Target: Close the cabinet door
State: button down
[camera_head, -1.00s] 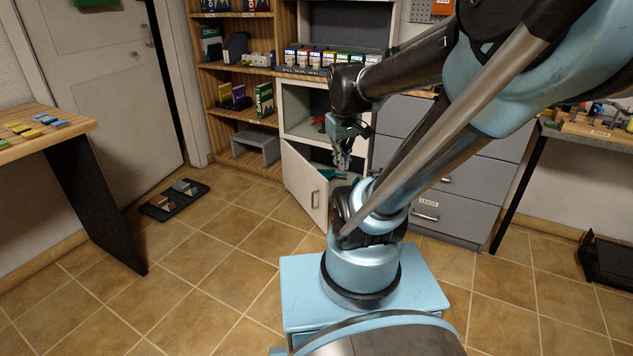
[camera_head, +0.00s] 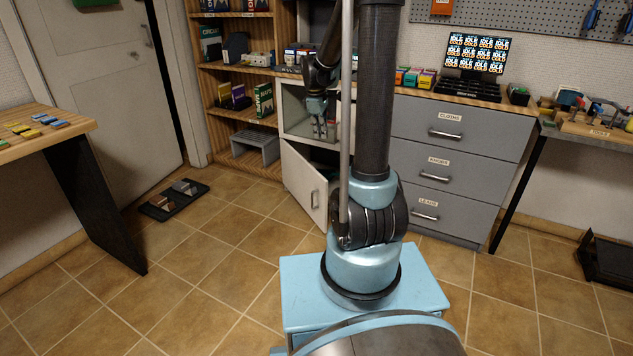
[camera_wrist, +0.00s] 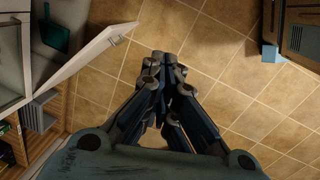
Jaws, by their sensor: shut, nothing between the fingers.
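The white cabinet door (camera_head: 304,186) stands open at the lower part of the cabinet, hinged on its left side and swung out over the floor. In the wrist view the open door (camera_wrist: 84,62) slants out at the upper left, apart from the fingers. The white cabinet (camera_head: 296,112) stands between the wooden shelf and the grey drawers, and my arm hides its right part. My gripper (camera_head: 320,132) hangs in front of the upper compartment, above the door. In the wrist view my gripper (camera_wrist: 164,88) is shut and empty, pointing over the tiled floor.
A wooden shelf (camera_head: 206,98) stands left of the cabinet, and grey drawers (camera_head: 450,150) stand to its right. A black tray (camera_head: 174,202) lies on the floor at left. A teal dustpan (camera_wrist: 56,34) lies inside the cabinet.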

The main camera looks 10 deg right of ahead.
jog(key=w+a+f+n+h, duration=0.15)
jog(key=w+f+n, duration=0.35)
jog(key=w+f, duration=0.6)
jog(key=w+a+f+n, duration=0.35)
jog(key=w+f, duration=0.65)
jog(key=f, duration=0.4)
jog(key=w+d+f, duration=0.2)
jog(key=d+f, duration=0.4)
jog(key=f, duration=0.4)
jog(key=shift+d+n, duration=0.3)
jog(key=shift+n, duration=0.15)
